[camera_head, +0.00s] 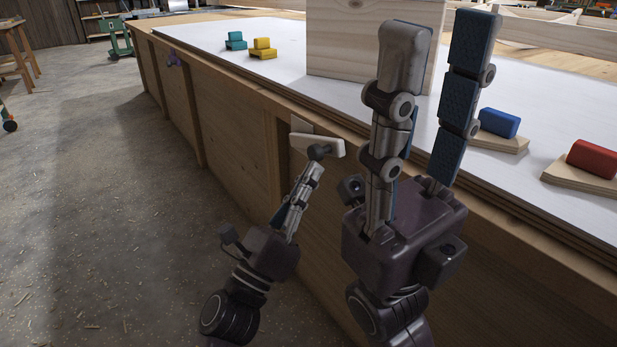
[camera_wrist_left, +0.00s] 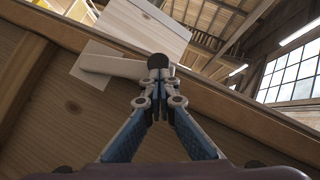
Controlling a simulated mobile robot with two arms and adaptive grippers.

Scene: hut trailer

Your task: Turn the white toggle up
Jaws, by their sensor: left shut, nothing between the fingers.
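The white toggle (camera_head: 308,142) is a pale bar on a small plate on the bench's side, just below the top edge. It lies roughly level, and it also shows in the left wrist view (camera_wrist_left: 112,66). My left gripper (camera_head: 319,152) is shut and empty. Its fingertips (camera_wrist_left: 158,62) are at the toggle's right end and overlap its lower edge in the head view; I cannot tell whether they touch. My right gripper (camera_head: 438,45) is open and empty, fingers pointing up, in front of the bench.
The bench's white top (camera_head: 285,65) holds a wooden box (camera_head: 345,40), teal (camera_head: 235,40) and yellow (camera_head: 262,48) blocks, a blue block (camera_head: 500,122) and a red block (camera_head: 593,158). The floor at left is mostly clear.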

